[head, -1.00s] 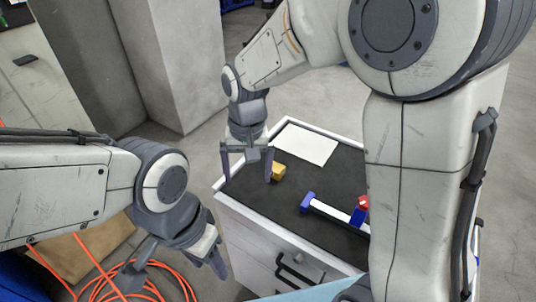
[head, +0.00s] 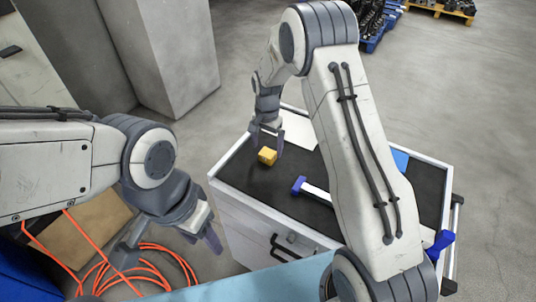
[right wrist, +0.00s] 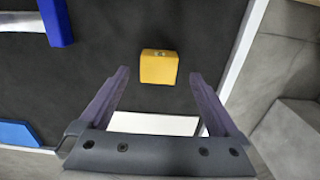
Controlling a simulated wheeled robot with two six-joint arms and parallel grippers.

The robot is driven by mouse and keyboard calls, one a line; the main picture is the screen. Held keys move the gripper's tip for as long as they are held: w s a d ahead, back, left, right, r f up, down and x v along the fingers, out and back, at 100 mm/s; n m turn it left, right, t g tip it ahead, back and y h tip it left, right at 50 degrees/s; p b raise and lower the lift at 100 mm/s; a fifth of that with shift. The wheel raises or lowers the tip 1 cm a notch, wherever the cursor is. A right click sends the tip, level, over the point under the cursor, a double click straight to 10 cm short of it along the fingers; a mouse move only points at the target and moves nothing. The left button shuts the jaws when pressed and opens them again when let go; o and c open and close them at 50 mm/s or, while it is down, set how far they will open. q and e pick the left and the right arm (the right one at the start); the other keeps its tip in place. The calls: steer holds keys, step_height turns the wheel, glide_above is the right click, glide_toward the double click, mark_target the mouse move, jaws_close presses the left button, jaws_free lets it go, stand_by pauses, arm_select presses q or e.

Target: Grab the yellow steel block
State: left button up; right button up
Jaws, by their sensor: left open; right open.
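The yellow steel block (head: 267,156) sits on the dark top of the cabinet, near its left edge. It also shows in the right wrist view (right wrist: 158,67), a little beyond the fingertips and between their lines. My right gripper (head: 266,146) is open and empty, just above and beside the block in the head view. Its two fingers also show spread in the right wrist view (right wrist: 160,78). My left gripper (head: 203,240) is open and empty, off the left side of the cabinet, away from the block.
A blue-ended white bar (head: 316,192) lies right of the block, partly hidden by my right arm. A white sheet (head: 298,128) lies behind the gripper. A white rim (head: 235,152) edges the cabinet top. Orange cable (head: 150,262) lies on the floor at left.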

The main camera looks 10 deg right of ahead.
mark_target(267, 152)
steer(key=shift+f+p, duration=0.45)
steer(key=shift+f, duration=1.45)
jaws_close()
steer(key=shift+r, duration=0.1)
